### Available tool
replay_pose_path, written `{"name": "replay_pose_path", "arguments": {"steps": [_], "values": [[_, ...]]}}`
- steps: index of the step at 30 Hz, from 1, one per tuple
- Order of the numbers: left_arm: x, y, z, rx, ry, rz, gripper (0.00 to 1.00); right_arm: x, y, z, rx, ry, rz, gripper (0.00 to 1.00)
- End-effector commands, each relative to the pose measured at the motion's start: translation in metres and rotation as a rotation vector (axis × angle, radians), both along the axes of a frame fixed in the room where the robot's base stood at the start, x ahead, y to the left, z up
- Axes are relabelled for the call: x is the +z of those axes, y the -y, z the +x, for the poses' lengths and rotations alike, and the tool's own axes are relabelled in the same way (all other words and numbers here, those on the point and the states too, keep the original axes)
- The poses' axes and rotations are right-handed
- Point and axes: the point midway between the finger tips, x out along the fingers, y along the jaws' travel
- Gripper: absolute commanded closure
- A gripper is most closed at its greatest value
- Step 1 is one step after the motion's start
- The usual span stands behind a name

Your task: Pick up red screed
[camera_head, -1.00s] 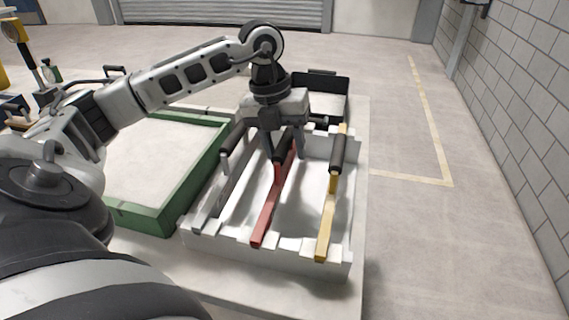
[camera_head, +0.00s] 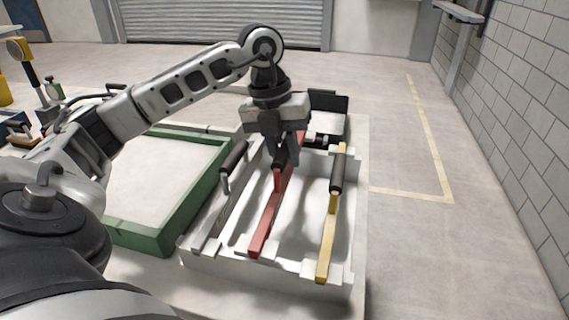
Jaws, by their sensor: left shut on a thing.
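The red screed (camera_head: 268,219) is a long red bar with a black handle, lying lengthwise in the middle of a white slotted rack (camera_head: 262,270). Its near end rests at the rack's front edge. My left gripper (camera_head: 284,160) comes down from above and is shut on the black handle of the red screed. The fingers hide part of the handle. I cannot tell whether the bar is clear of the rack's slots. My right gripper is not in view.
A grey screed (camera_head: 217,203) lies to the left in the rack and a yellow screed (camera_head: 328,235) to the right. A green-framed sandbed (camera_head: 186,212) is left of the rack. A black bin (camera_head: 330,103) stands behind. Open floor lies to the right.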

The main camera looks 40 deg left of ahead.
Motion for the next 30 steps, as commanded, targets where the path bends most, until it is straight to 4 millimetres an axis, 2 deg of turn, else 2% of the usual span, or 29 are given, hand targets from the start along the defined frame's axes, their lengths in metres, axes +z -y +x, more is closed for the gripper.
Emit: {"name": "replay_pose_path", "arguments": {"steps": [5, 9, 12, 18, 24, 30], "values": [[0.036, -0.006, -0.026, 0.002, 0.007, 0.004, 1.00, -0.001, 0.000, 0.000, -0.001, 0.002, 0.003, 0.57], [0.066, -0.011, -0.056, 0.004, 0.007, 0.007, 1.00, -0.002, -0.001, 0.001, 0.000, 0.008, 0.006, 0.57], [0.073, -0.015, -0.083, 0.006, 0.002, 0.009, 1.00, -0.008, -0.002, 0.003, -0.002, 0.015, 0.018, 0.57], [0.089, -0.019, -0.117, 0.004, 0.002, 0.005, 1.00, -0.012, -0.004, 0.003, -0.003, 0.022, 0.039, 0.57], [0.099, -0.021, -0.134, 0.002, 0.002, 0.001, 1.00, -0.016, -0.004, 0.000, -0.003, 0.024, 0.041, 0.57], [0.102, -0.021, -0.139, -0.001, 0.002, -0.001, 1.00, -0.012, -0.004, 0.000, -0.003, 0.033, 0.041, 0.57]]}}
